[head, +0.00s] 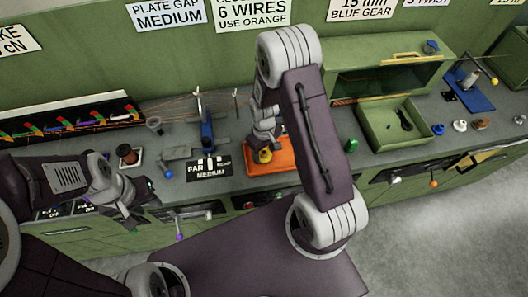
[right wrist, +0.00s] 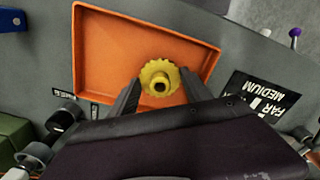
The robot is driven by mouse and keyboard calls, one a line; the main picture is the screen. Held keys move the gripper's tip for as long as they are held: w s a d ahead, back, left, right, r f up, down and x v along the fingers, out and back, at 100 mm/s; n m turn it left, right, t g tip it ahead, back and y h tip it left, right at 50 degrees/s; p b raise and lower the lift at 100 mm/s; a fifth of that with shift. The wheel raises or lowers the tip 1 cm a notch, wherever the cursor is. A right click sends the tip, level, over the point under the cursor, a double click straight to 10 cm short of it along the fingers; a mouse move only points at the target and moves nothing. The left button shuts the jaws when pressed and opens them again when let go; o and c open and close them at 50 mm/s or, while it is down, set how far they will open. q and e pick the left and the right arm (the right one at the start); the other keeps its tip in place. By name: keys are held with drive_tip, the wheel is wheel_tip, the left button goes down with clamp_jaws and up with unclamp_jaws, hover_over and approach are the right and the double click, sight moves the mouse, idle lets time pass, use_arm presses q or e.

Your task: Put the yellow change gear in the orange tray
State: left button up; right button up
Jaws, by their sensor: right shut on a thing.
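The yellow change gear (right wrist: 158,84) is a toothed disc with a hub and a central hole. It shows between the fingers of my right gripper (right wrist: 154,98), which is shut on it. In the right wrist view the gear appears over the orange tray (right wrist: 103,70); I cannot tell whether it touches the floor. In the head view the gear (head: 264,156) is over the left part of the tray (head: 287,160), and my right arm hides part of the tray. My left gripper (head: 137,210) is at the bench's front edge, away from the gear; its opening is unclear.
A black "FAR MEDIUM" sign (head: 209,168) lies left of the tray. A blue stand (head: 207,132) is behind the sign. A green cylinder (head: 351,145) stands right of my right arm, near a green open bin (head: 372,131). A dark spool (head: 129,155) is at the left.

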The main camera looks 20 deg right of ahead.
drive_tip(key=shift+w+f, duration=0.1)
drive_tip(key=shift+f, duration=0.3)
drive_tip(key=shift+f, duration=0.15)
drive_tip(key=o, duration=1.6)
